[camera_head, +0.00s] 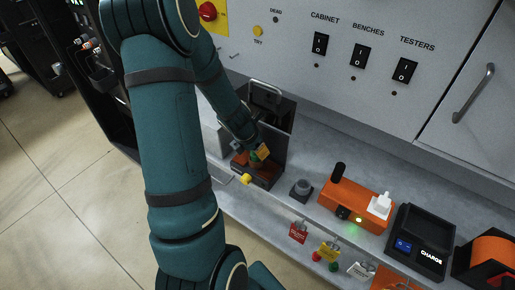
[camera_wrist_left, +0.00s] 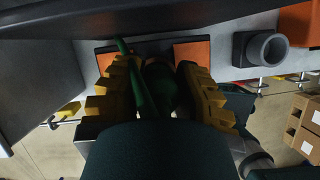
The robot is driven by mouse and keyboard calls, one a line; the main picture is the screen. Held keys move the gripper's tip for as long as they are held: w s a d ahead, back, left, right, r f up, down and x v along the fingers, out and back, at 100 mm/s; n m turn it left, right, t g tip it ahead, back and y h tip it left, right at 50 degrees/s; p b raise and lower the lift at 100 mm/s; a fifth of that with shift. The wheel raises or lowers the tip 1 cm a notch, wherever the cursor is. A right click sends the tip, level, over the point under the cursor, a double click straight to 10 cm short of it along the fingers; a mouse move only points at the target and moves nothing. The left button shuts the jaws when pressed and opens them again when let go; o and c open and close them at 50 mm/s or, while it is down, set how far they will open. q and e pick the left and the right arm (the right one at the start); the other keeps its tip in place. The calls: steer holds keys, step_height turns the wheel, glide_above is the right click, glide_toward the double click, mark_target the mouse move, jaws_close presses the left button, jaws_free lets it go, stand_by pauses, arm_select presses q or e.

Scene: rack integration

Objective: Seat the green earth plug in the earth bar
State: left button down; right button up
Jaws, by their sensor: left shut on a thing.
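My left gripper (camera_head: 258,153) is over a low dark block with orange-brown top parts (camera_head: 262,178) on the bench, which I take for the earth bar. In the left wrist view, the yellow ribbed fingers of my left gripper (camera_wrist_left: 158,85) are closed on the green plug (camera_wrist_left: 160,82), with a green cable running up beside it. The plug is in front of the dark block, between two orange panels (camera_wrist_left: 193,55). The plug's lower end is hidden, so I cannot tell whether it sits in a socket. My right gripper is not in view.
A dark upright panel (camera_head: 275,115) stands behind the block. Coloured tags (camera_head: 298,232) hang along the front edge.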

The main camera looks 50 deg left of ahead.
arm_select(q)
steer(key=shift+f+b, duration=0.65)
steer(key=shift+f, duration=0.1)
steer(key=c, duration=0.8)
jaws_free()
steer(key=shift+r, duration=0.1)
steer(key=shift+v, duration=2.5)
steer(key=s, duration=1.2)
steer(key=shift+a, duration=0.15)
